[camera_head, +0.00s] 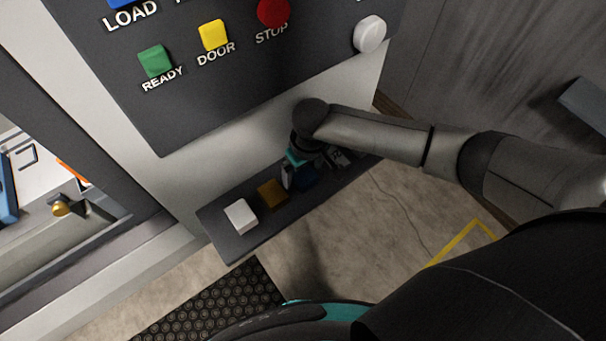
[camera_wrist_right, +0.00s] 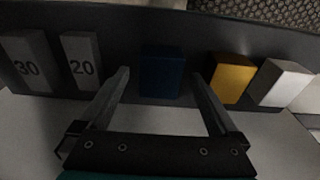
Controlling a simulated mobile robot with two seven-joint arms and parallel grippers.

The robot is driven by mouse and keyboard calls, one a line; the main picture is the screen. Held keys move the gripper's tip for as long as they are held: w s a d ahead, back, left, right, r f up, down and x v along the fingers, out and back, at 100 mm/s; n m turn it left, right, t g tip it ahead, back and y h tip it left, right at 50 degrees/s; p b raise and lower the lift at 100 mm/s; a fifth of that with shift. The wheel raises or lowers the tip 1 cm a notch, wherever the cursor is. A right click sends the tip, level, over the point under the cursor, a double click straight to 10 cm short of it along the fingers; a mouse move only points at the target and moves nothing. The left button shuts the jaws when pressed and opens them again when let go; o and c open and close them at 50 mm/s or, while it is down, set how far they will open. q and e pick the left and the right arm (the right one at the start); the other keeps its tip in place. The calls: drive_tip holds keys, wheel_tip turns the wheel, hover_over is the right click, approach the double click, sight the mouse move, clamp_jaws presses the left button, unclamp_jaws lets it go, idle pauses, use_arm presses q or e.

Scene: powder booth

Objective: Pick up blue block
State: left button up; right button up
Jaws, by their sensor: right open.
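The blue block (camera_wrist_right: 161,72) stands on a dark narrow shelf, dark in the shade in the right wrist view. In the head view it shows partly (camera_head: 307,178), beside my right gripper (camera_head: 295,176). My right gripper is open and empty. In the right wrist view its two fingers (camera_wrist_right: 160,76) point towards the shelf, one on each side of the blue block, with a visible gap on both sides. How deep the fingertips reach alongside the block I cannot tell. My left gripper is not in view.
On the same shelf (camera_head: 237,244) stand a yellow block (camera_wrist_right: 232,77) and a white block (camera_wrist_right: 286,83) on one side. Grey blocks marked 20 (camera_wrist_right: 82,61) and 30 (camera_wrist_right: 27,62) stand on the other. A button panel (camera_head: 182,108) is above the shelf.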

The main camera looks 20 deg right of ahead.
drive_tip(key=shift+f, duration=0.55)
drive_tip(key=shift+c, duration=0.4)
drive_tip(key=shift+w, duration=0.1)
clamp_jaws()
